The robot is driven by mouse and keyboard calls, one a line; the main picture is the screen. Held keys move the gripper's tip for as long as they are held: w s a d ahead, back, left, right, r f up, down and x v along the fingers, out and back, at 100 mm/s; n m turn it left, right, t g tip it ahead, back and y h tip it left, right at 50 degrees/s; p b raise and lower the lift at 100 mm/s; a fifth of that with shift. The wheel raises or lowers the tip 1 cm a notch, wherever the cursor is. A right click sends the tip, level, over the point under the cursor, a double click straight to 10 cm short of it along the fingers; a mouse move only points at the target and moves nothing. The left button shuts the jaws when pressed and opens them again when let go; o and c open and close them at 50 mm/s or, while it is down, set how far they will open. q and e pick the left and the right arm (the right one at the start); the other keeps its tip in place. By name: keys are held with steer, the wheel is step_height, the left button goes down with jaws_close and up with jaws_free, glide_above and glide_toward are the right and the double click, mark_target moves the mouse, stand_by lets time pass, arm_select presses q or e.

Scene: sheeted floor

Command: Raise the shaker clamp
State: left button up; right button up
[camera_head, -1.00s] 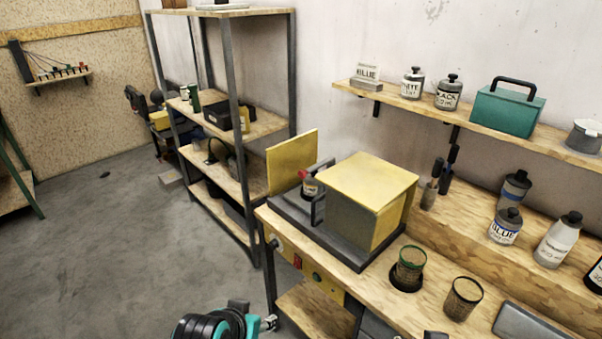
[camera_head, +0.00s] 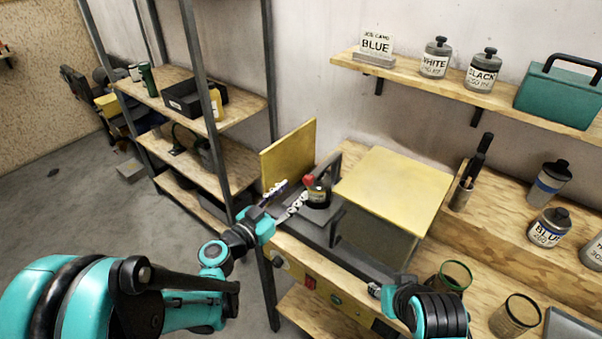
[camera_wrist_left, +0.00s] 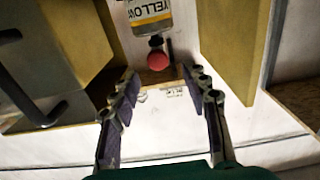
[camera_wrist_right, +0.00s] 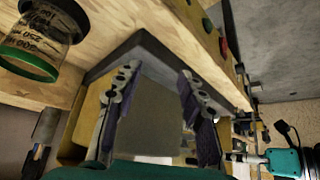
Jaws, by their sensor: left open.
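The shaker (camera_head: 395,180) stands on the bench with a yellow top, a dark base and an upright yellow panel on its left. In its bay is a bottle (camera_head: 319,196), labelled YELLOW in the left wrist view (camera_wrist_left: 148,12). A red knob (camera_head: 309,180), which seems to belong to the clamp, sits at the bottle's cap; it also shows in the left wrist view (camera_wrist_left: 158,61). My left gripper (camera_head: 292,192) is open and empty, its fingertips just short of the knob. My right gripper (camera_wrist_right: 158,75) is open and empty near the shaker's front; its fingers are mostly hidden in the head view.
Dark upright bars (camera_head: 337,226) flank the bay. A green-rimmed cup (camera_head: 455,274) stands beside my right arm, with another cup (camera_head: 516,314) to its right. Buttons (camera_head: 310,282) line the bench front. A metal shelf rack (camera_head: 195,75) stands at the left.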

mark_target(306, 181)
arm_select(q)
steer(key=b+x, duration=0.1)
steer(key=x, duration=0.6)
steer(key=shift+s+d, duration=0.1)
steer(key=shift+d, duration=0.1)
steer(key=shift+r, duration=0.1)
jaws_close()
